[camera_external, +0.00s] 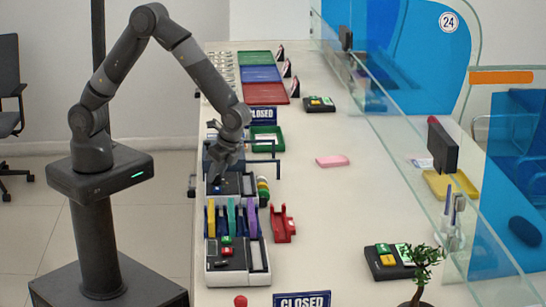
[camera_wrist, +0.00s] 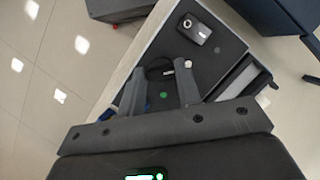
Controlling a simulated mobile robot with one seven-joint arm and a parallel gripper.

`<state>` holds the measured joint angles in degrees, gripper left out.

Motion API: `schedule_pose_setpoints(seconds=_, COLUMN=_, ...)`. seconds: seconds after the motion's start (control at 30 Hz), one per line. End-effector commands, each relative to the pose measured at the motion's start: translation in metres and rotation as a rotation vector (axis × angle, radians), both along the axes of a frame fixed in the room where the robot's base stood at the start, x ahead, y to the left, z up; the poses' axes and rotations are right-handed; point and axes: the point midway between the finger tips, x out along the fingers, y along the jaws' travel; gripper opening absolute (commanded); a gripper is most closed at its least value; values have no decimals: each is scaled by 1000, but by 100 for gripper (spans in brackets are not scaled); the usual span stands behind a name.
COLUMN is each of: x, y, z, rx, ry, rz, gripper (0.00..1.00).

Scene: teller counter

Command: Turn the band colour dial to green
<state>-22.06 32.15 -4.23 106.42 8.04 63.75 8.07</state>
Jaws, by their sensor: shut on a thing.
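The band colour dial (camera_wrist: 158,66) is a dark round knob on the dark top of a device (camera_wrist: 215,68) in the wrist view. A small white mark shows at its right and a green dot (camera_wrist: 163,95) on the near side. My gripper (camera_wrist: 160,84) has its two fingers on either side of the dial and is shut on it. The fingers cover part of the dial, so its setting cannot be told. In the external view my gripper (camera_external: 218,180) points down at the device on the counter's left side; the dial itself is hidden or too small there.
A grey box with a round lens (camera_wrist: 194,28) sits on the device's far end. Coloured rolls (camera_external: 263,188), a red holder (camera_external: 283,224) and a CLOSED sign (camera_external: 262,114) stand close by. A glass partition (camera_external: 400,125) runs along the right. The counter's middle (camera_external: 330,210) is mostly clear.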

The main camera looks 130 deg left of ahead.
Motion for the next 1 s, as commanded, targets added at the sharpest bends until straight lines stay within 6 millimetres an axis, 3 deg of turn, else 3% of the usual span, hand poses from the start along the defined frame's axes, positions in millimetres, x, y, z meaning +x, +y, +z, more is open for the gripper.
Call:
schedule_pose_setpoints(seconds=0.2, x=0, y=0, z=0, rx=0, ry=0, rz=0, gripper=9)
schedule_pose_setpoints(seconds=0.57, x=0, y=-1, z=0, rx=0, ry=0, rz=-60, gripper=8)
schedule_pose_setpoints(seconds=1.0, x=0, y=-3, z=0, rx=1, ry=0, rz=-405, gripper=8)
